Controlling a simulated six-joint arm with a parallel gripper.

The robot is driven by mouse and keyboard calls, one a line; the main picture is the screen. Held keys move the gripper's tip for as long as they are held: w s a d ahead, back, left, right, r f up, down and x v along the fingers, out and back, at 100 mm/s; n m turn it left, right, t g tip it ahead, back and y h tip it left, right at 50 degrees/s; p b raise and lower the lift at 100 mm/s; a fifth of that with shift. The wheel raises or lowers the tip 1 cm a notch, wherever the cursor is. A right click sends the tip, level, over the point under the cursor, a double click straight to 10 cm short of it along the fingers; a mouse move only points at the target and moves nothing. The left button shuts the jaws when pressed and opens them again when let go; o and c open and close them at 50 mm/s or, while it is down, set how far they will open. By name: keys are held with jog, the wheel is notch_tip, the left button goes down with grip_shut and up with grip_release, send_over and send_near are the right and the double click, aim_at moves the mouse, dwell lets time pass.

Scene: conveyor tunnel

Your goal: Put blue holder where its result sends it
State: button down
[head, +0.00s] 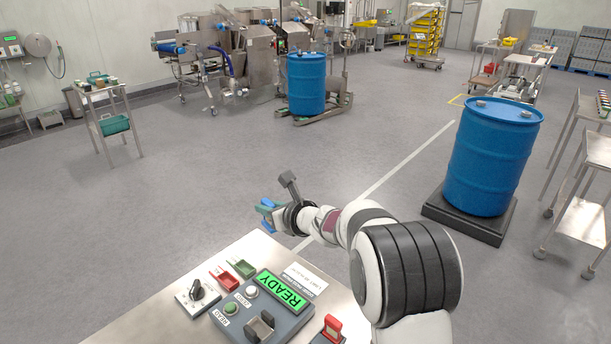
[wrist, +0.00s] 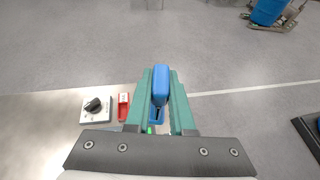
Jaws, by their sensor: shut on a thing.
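My gripper (head: 269,214) is shut on the blue holder (head: 267,203) and holds it in the air beyond the far edge of the metal table. In the wrist view, the blue holder (wrist: 161,84) stands between the teal fingers. A grey reader unit (head: 250,318) on the table has a green display (head: 281,292) reading READY, a green button marked READ, a white button and a dark slotted piece (head: 261,326). A red tray (head: 224,281) and a green tray (head: 243,268) sit behind the reader. The red tray also shows in the wrist view (wrist: 124,107). Whether the trays are empty is unclear.
A rotary switch (head: 197,291) is left of the trays. A labelled white plate (head: 305,277) lies behind the display. A red-topped part (head: 332,327) stands at the table's right. A blue drum (head: 492,156) stands on the floor to the right. Floor around my gripper is clear.

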jog(key=shift+w+a+f+n+g+y, duration=0.25)
jog(key=shift+a+f+n+y, duration=0.15)
jog(key=shift+a+f, duration=2.25)
jog(key=shift+w+a+f+n+g+y, duration=0.35)
jog(key=shift+a+f, duration=1.45)
jog(key=shift+f, duration=1.65)
jog(key=shift+w+a+f+n+g+y, duration=0.2)
jog(key=shift+a+f+n+y, duration=0.2)
jog(key=shift+a+f, duration=2.25)
jog(key=shift+d+f, duration=0.25)
jog(key=shift+f, duration=0.7)
jog(key=shift+d+f, duration=0.2)
jog(key=shift+f, duration=0.7)
jog(key=c, duration=0.7)
grip_release()
jog(key=v, duration=1.6)
jog(key=shift+a, duration=0.1)
